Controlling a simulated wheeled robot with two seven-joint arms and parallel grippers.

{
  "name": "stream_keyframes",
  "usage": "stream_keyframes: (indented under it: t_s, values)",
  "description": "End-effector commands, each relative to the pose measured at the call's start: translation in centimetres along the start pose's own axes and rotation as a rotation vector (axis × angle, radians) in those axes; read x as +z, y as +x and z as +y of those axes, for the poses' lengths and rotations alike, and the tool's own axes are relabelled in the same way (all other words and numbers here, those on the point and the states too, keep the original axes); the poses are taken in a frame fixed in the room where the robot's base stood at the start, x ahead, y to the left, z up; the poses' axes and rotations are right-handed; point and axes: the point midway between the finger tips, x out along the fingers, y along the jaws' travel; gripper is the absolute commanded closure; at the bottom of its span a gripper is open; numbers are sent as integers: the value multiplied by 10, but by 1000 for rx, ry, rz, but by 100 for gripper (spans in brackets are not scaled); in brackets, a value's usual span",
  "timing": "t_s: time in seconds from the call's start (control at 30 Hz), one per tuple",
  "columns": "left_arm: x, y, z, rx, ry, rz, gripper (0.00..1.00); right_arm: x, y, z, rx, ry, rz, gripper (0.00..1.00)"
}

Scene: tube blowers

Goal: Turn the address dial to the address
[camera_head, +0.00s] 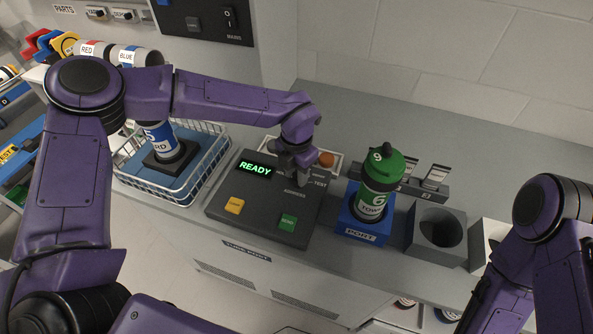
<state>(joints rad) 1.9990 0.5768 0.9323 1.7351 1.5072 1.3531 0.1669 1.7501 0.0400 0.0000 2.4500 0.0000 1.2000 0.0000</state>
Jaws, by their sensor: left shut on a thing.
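The control console (262,216) is a dark panel with a lit green READY display (255,169), a yellow button (235,205) and a green button (288,223). My left gripper (302,177) points down onto the console's upper right, just above the ADDRESS label, and is shut on the address dial. The gripper hides the dial, so its setting cannot be read. My right arm (545,230) comes in at the right; its gripper is out of the picture.
An orange button (326,160) sits by the TEST label, close to my left gripper. A green-capped carrier (379,185) marked 6 stands in the blue port (361,228). A wire basket (207,179) holds a blue carrier (163,140). A grey holder (431,253) has an empty hole.

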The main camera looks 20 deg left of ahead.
Motion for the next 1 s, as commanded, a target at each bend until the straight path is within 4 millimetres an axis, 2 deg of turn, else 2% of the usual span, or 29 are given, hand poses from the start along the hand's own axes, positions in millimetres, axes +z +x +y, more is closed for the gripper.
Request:
stream_keyframes:
  t_s: [0.5, 0.7, 1.0]
  values:
    - [3, -4, 2, 1, 347, -1, 96, -14, -34, 3, 0, 0, 0, 57]
    - [4, -3, 2, 1, 468, -2, 96, -17, -41, 4, 0, 0, 0, 57]
    - [5, -2, 2, 2, 560, -3, 96, -19, -46, 4, 0, 0, 0, 57]
